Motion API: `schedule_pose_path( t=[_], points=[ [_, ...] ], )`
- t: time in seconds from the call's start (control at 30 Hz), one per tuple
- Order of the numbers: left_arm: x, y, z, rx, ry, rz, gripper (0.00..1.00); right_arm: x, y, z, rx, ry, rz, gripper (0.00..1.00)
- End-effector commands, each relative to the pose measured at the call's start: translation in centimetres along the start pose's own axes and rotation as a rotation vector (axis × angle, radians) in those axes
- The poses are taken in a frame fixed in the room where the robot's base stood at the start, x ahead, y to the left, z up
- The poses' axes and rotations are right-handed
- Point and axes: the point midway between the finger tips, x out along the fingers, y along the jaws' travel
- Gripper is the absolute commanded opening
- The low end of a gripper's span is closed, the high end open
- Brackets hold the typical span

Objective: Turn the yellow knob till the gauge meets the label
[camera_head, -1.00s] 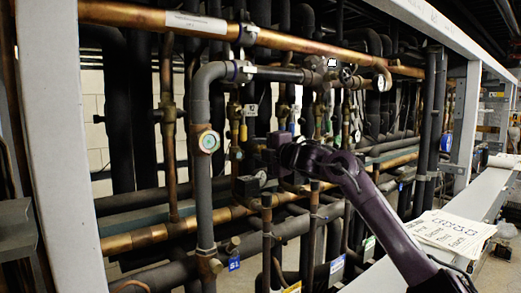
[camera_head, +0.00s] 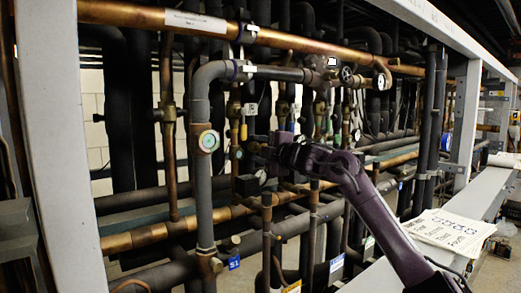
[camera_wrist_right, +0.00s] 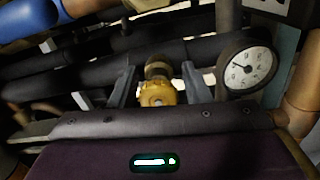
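The yellow knob (camera_wrist_right: 158,93) sits on a brass stem in the right wrist view. My right gripper (camera_wrist_right: 158,86) has one finger on each side of it, with a visible gap to the knob on both sides. It is open. A round white-faced gauge (camera_wrist_right: 247,69) is right of the knob; its dark needle points left and slightly up. A white label (camera_wrist_right: 268,5) with dark marks is cut off at the top edge above the gauge; I cannot read it. In the head view my right gripper (camera_head: 257,152) reaches among the pipes, and the knob cannot be made out. My left gripper is not in view.
Another gauge (camera_head: 208,141) is on the grey vertical pipe left of my right gripper. Copper and dark insulated pipes crowd around the gripper. A blue rounded part (camera_wrist_right: 28,20) is at the wrist view's upper left. Papers (camera_head: 450,231) lie on the rail at right.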

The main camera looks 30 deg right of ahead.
Motion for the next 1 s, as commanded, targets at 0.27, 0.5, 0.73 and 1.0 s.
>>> schedule_pose_path(
  t=[0.27, 0.5, 0.73, 1.0],
  points=[
    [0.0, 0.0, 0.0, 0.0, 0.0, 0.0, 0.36, 0.0, 0.1, 0.0, 0.0, 0.0, 0.002, 0.52],
    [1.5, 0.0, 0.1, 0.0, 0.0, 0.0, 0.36, -1.9, -0.3, 0.1, -0.003, 0.0, 0.004, 0.52],
    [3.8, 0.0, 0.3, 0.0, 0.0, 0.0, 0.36, -5.8, -0.4, 0.1, -0.003, -0.002, 0.002, 0.52],
    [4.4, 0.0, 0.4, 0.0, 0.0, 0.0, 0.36, -7.8, -0.1, 0.1, 0.0, 0.0, 0.001, 0.52]
  ],
)
